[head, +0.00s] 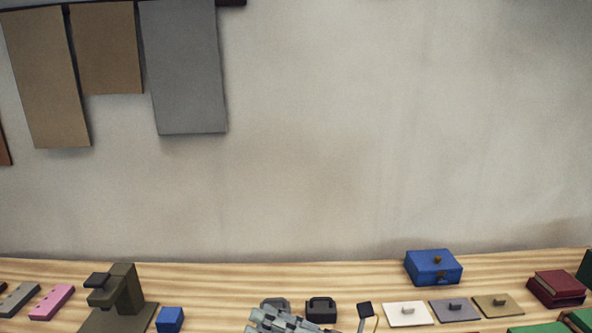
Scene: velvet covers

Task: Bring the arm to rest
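A grey, blocky, patterned shape (284,321) rises from the bottom edge near the middle.
A wooden bench (225,285) runs along the wall. An olive stand (125,285) and a blue block (170,319) are left of the middle. A blue box (433,267), several knobbed plates and a dark red box (556,288) are right. Panels hang upper left.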

